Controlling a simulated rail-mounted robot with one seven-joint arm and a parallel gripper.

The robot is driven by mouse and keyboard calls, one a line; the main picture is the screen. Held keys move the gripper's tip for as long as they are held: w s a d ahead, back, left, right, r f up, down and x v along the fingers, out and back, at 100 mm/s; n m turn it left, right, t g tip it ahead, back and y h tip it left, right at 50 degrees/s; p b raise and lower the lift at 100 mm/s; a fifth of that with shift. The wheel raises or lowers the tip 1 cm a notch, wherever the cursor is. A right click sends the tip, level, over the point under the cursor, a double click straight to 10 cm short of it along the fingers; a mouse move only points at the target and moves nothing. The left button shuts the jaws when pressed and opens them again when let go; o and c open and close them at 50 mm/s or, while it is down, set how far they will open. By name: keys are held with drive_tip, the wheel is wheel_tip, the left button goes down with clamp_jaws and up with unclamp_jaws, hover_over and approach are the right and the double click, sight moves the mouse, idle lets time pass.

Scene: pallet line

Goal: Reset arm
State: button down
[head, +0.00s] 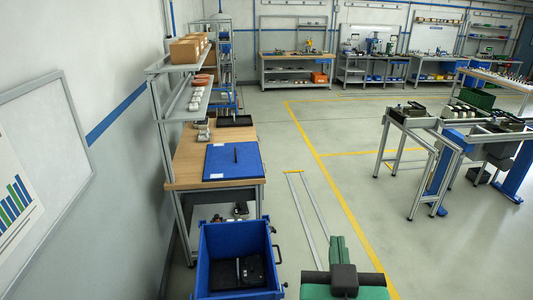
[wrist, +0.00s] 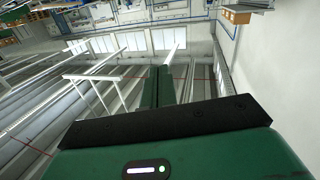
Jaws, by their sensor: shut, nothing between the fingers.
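My gripper (wrist: 159,72) shows in the wrist view with its two green fingers side by side. They are shut, with nothing between them. The black plate and green housing with a small lit light fill the bottom of that view. The fingers point out over open floor and touch nothing that I can see. In the head view, a green and black part of my own arm shows at the bottom, right of the blue bin (head: 207,250); its full shape is cut off by the frame.
The blue bin holds dark items. Behind it stands a wooden workbench (head: 184,172) with a blue board (head: 225,168) and shelves along the left wall. A conveyor frame (head: 400,120) stands at the right. The floor between, with yellow lines (head: 320,160), is clear.

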drive_tip(key=s+a+r+t+y+p, duration=0.1)
drive_tip(key=s+a+r, duration=0.3)
drive_tip(key=r, duration=0.4)
drive_tip(key=s+a+r+n+t+y+p, duration=0.1)
drive_tip(key=s+a+r+t, duration=0.3)
drive_tip(key=r, duration=0.4)
drive_tip(key=s+a+r+t+y+p, duration=0.1)
drive_tip(key=s+a+r+t+y, duration=0.1)
drive_tip(key=a+r, duration=0.4)
wheel_tip(320, 180, up, 3)
drive_tip(key=shift+s+t, duration=0.4)
drive_tip(key=shift+s, duration=0.5)
